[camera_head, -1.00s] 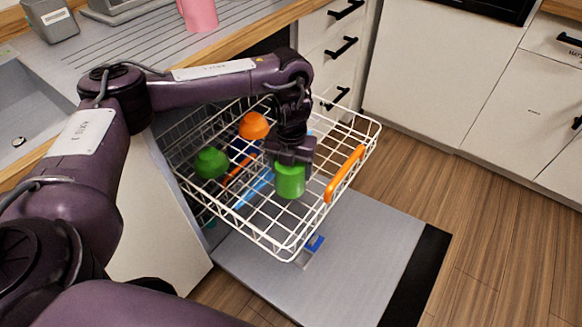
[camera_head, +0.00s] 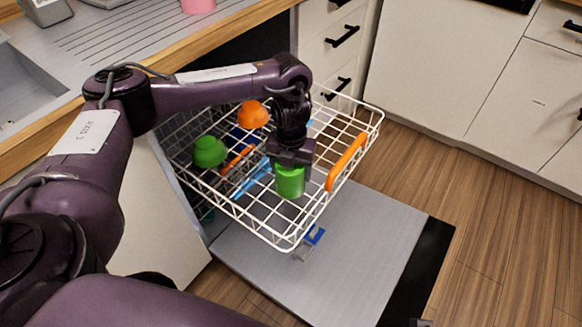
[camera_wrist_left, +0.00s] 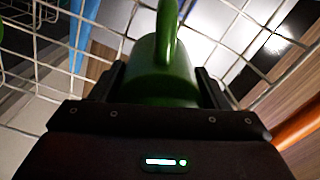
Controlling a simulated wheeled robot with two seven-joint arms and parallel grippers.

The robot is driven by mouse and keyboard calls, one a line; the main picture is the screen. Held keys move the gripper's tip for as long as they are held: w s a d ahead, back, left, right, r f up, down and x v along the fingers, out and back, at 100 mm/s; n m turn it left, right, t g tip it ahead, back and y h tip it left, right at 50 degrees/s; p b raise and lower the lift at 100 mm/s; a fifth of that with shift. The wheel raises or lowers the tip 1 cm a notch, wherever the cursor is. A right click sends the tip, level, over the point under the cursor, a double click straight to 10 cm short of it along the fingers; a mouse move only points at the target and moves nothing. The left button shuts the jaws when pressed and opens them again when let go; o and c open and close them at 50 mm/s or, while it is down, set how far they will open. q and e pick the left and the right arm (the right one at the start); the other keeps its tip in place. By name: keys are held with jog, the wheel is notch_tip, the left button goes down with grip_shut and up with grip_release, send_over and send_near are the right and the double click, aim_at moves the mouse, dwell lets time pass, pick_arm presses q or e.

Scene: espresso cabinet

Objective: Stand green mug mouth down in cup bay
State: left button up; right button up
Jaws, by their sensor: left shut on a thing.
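The green mug (camera_head: 290,182) is in the front part of the white wire rack, below my left gripper (camera_head: 289,162). My left gripper is shut on the mug and points down from above. In the left wrist view the mug (camera_wrist_left: 165,68) sits between the two fingers, with its handle toward the top of the picture. Which way its mouth faces is hard to tell. The wire rack (camera_head: 262,236) is pulled out over the open door. My right gripper is not in view.
Another green item (camera_head: 209,152) and an orange item (camera_head: 252,115) sit farther back in the rack, with blue pieces between. The rack has an orange handle (camera_head: 346,162). The open door (camera_head: 375,250) lies below. A pink cup (camera_head: 198,5) stands on the counter.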

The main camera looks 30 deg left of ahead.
pick_arm(q)
jog(key=shift+f, duration=0.4)
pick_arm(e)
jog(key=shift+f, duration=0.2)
pick_arm(q)
jog(key=o, duration=1.2)
jog(key=shift+o, duration=0.2)
jog(key=shift+r, duration=0.3)
notch_tip(320, 180, up, 6)
jog(key=shift+f+p, duration=0.1)
jog(key=shift+p, duration=1.15)
jog(key=shift+r+p, duration=0.3)
jog(key=shift+r, duration=0.45)
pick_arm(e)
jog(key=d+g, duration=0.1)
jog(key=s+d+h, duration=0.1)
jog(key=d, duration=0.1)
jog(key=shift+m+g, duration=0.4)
